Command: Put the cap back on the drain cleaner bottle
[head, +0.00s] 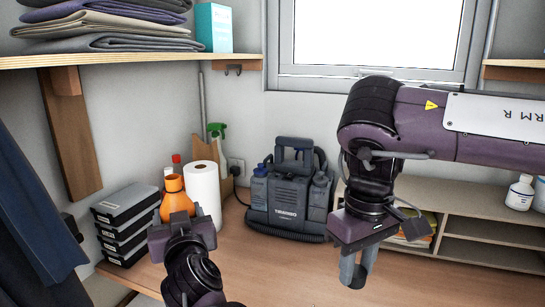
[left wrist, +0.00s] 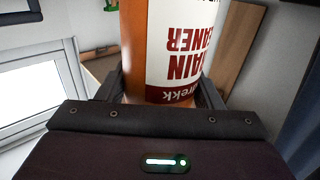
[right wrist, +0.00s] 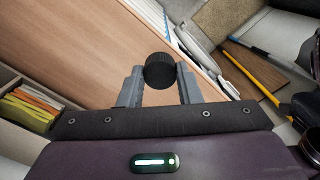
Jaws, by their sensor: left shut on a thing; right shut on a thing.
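The orange drain cleaner bottle (head: 176,197) is upright, with its neck uncapped, above the left part of the bench in the head view. My left gripper (head: 180,219) is shut on its body. In the left wrist view the bottle (left wrist: 133,50) sits between the two fingers, its white label upside down; its neck is out of that frame. My right gripper (head: 355,273) points down over the bench, to the right of and apart from the bottle. In the right wrist view its fingertips are shut on a black ribbed cap (right wrist: 160,71).
A paper towel roll (head: 203,190) and a red-topped bottle (head: 177,163) stand close to the orange bottle. Stacked black cases (head: 128,222) are at the left. The front middle bench (head: 290,275) is clear.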

